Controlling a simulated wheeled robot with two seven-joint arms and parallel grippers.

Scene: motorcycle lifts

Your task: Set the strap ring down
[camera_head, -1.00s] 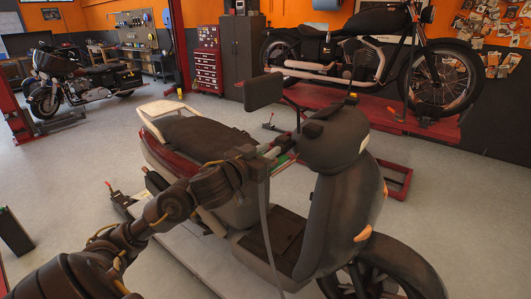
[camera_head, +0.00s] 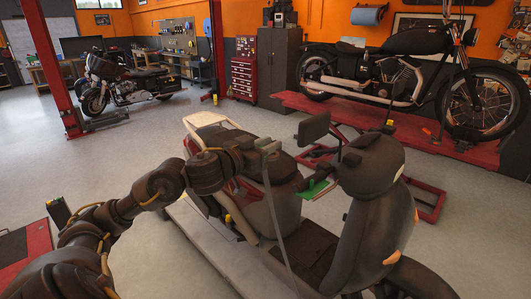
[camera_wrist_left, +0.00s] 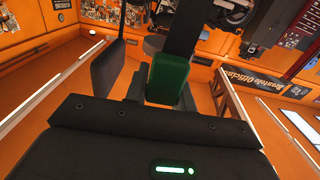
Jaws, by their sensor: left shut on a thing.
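My left gripper (camera_head: 268,146) is held up in the air at the middle of the head view, left of the scooter's mirror. It is shut on the strap ring, which its jaws mostly hide. A grey strap (camera_head: 276,212) hangs down from the gripper in front of the scooter (camera_head: 365,215). In the left wrist view, a green block (camera_wrist_left: 167,78) shows at the dark jaws; I cannot tell whether it is part of the ring or lies behind it. My right gripper is not in view.
The scooter's mirror (camera_head: 314,128) and a green part (camera_head: 314,190) by its handlebar are just right of the gripper. A motorcycle (camera_head: 420,70) stands on a red lift (camera_head: 400,120) behind. Grey floor (camera_head: 120,165) is open at the left.

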